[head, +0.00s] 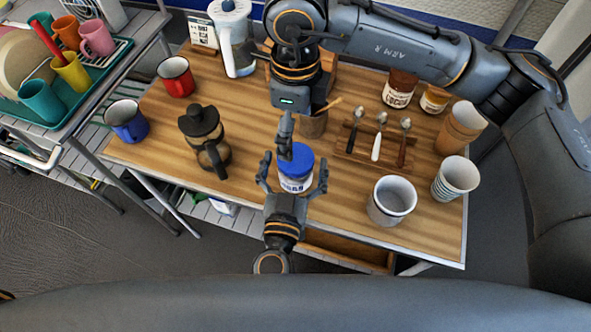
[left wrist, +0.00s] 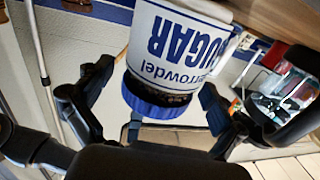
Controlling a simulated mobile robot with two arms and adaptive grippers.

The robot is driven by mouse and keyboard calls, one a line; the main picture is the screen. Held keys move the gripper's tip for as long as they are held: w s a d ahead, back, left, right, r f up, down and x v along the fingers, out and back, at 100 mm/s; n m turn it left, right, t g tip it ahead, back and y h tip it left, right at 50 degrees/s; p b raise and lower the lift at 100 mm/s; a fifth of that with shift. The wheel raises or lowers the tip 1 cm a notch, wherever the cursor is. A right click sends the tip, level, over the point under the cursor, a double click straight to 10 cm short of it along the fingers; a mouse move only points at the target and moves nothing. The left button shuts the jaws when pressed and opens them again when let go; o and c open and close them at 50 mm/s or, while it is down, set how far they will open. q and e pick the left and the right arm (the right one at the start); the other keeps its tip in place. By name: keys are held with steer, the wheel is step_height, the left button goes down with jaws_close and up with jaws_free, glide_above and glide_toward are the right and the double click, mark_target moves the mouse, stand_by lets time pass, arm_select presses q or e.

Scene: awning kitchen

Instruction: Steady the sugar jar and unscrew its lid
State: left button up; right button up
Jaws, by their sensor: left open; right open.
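The sugar jar (head: 295,185) stands upright near the front edge of the wooden table, with its blue lid (head: 297,158) on. My left gripper (head: 294,168) is open at the front edge, with one finger on each side of the jar. The left wrist view shows the white jar labelled SUGAR (left wrist: 185,42) upside down in the picture, its blue lid (left wrist: 152,97) between the spread fingers of the left gripper (left wrist: 155,88). Finger contact is not clear. My right gripper (head: 285,145) points down at the lid from above, open; its fingers overlap the lid's back edge, and contact cannot be told.
A French press (head: 205,140) and blue mug (head: 126,121) stand left. A spoon rack (head: 375,148), a grey-white pot (head: 392,201) and stacked cups (head: 455,178) stand right. A brown pot (head: 313,124) is close behind the jar. The table front between French press and jar is clear.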

mark_target(296, 157)
arm_select(q)
steer(key=shift+w+d, duration=0.1)
steer(key=shift+w, duration=0.3)
steer(key=shift+c, duration=0.5)
jaws_close()
arm_select(e)
steer(key=m, duration=0.2)
steer(key=shift+r+m, duration=0.1)
steer(key=shift+m, duration=0.3)
steer(key=shift+w+m, duration=0.1)
steer(key=shift+m, duration=0.6)
steer(key=shift+f, duration=4.1)
